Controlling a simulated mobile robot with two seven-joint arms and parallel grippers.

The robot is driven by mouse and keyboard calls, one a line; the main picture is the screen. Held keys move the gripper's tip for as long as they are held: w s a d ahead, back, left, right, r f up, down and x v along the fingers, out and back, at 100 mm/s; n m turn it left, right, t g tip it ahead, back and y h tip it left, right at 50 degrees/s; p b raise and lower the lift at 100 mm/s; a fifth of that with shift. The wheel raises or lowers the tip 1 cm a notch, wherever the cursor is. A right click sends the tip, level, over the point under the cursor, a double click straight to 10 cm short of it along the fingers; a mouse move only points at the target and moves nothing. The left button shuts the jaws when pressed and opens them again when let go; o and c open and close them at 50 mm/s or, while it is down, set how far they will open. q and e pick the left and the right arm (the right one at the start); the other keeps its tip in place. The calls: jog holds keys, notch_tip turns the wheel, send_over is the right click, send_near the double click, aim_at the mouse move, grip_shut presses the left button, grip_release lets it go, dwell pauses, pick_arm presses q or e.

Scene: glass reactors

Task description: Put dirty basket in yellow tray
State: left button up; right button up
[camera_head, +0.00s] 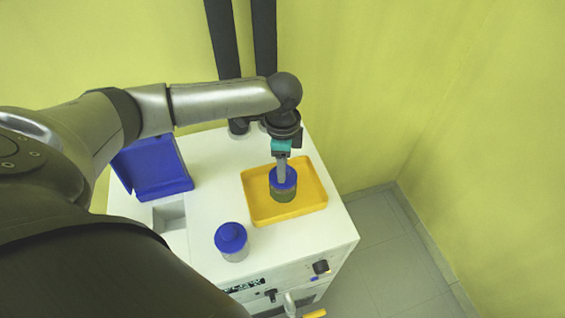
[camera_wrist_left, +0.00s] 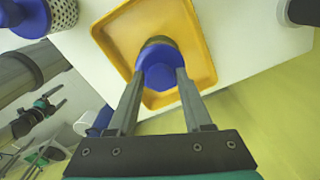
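The dirty basket (camera_head: 283,188) has a blue top and a brownish-green body. It is upright inside the yellow tray (camera_head: 314,176), near its middle. In the left wrist view the basket (camera_wrist_left: 160,69) shows its blue top from above, over the tray (camera_wrist_left: 198,50). My left gripper (camera_head: 281,172) reaches down from above. Its two fingertips (camera_wrist_left: 160,73) are at either side of the blue knob and look closed on it. My right gripper (camera_wrist_left: 62,95) shows small at the left of the left wrist view, empty, with its fingers apart.
A second basket (camera_head: 232,242), blue-topped with a grey mesh body, stands left of the tray on the white machine top (camera_head: 292,238). An open blue lid (camera_head: 152,167) stands beside a square opening (camera_head: 169,215). Dark posts (camera_head: 222,40) rise behind.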

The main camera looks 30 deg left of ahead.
pick_arm(q)
jog(key=o, duration=0.3)
notch_tip(320, 180, up, 12)
jog(key=shift+r, duration=0.2)
dwell(0.4)
